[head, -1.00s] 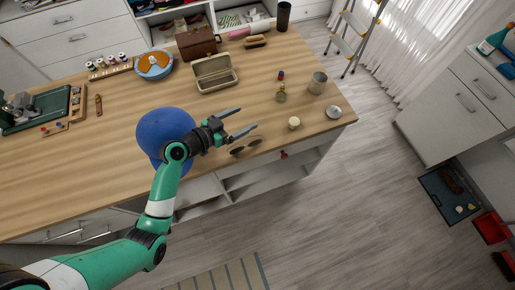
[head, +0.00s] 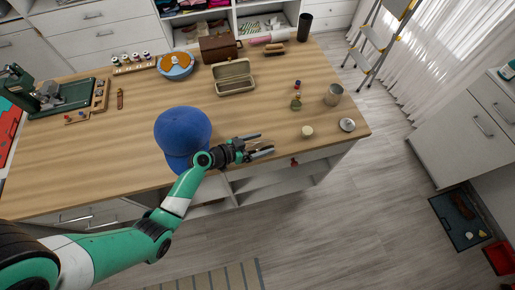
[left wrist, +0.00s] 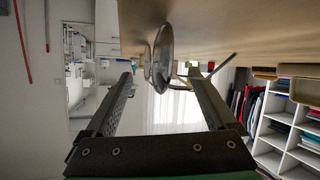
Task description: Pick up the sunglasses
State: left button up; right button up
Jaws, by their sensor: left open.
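The sunglasses (left wrist: 161,58) have a thin frame and show large in the left wrist view, in line with the gap between my finger tips, close to the wooden surface. In the head view they are small and mostly hidden by my gripper, near the table's front edge. My left gripper (head: 267,143) is open, with its two fingers spread around the area of the sunglasses. It also shows in the left wrist view (left wrist: 160,76). I cannot tell whether a finger touches the sunglasses. My right gripper is not in view.
A blue cap (head: 183,132) sits beside my left wrist. A cream jar (head: 307,131), a small green bottle (head: 296,104), a metal cup (head: 333,95) and a silver lid (head: 347,125) stand to the right. An open case (head: 234,78) lies behind; the wood between is clear.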

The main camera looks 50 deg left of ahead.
pick_arm(q)
jog(key=shift+c, duration=0.3)
jog(key=c, duration=1)
